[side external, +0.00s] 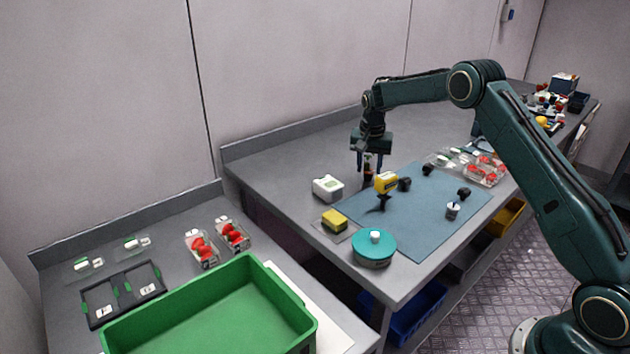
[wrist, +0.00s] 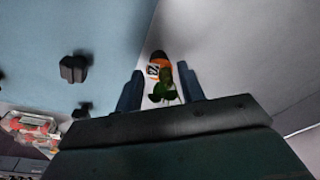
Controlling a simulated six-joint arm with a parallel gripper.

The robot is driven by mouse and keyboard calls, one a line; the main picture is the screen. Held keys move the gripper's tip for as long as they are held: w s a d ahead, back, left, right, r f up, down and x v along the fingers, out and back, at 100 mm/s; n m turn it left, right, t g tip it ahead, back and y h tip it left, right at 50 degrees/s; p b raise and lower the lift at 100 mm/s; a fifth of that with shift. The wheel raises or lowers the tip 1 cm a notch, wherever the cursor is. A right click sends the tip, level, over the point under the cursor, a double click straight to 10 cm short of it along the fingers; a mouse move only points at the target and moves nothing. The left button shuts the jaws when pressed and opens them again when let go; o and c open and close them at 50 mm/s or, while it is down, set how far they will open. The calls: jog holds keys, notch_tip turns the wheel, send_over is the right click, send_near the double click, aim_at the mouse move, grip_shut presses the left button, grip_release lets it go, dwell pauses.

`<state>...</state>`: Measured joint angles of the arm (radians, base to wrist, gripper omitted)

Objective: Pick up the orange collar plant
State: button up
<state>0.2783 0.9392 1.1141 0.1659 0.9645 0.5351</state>
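The orange collar plant (wrist: 160,71) shows in the wrist view with an orange band, a pale marked label and green leaves. It lies between the two fingers of my gripper (wrist: 160,88), with a gap visible on each side. In the side external view my gripper (side external: 368,162) points down over the far left edge of the blue mat. A small dark and reddish upright thing (side external: 367,174), seemingly the plant, shows between and below its fingers. My gripper is open. Its palm hides part of the wrist view.
A yellow and black device (side external: 386,183) stands close by on the blue mat (side external: 425,222). A green crate (side external: 215,315) is front left.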

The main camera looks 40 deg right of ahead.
jog(key=c, duration=0.6)
jog(key=shift+r, duration=0.1)
jog(key=shift+r, duration=4.9)
